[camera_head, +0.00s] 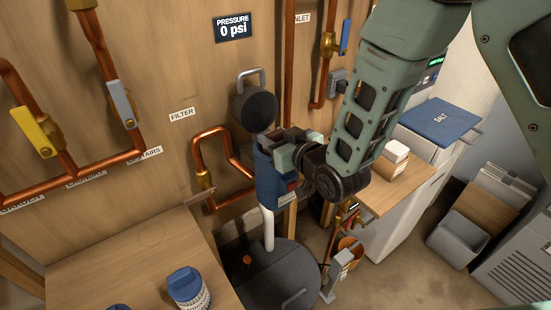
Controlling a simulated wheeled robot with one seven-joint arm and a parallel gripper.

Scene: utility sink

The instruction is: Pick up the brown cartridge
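I cannot clearly make out a brown cartridge. My gripper (281,152) is at the centre, at the upper part of a blue housing (268,181) below a dark round filter head (255,108). The fingers overlap the housing's top right side in the picture. Whether they touch or clamp it, I cannot tell, as the wrist hides part of them. A white tube-shaped piece (268,230) shows below the housing, above a dark round lid (282,280). A small orange-brown knob-like thing (247,260) shows at that lid.
Copper pipes (222,132) with yellow and grey valve handles line the wooden wall. A wooden worktop (130,260) at lower left bears a blue-lidded jar (188,287). A wooden counter (400,190) at right bears small boxes (394,158). A grey bin (463,240) stands on the floor.

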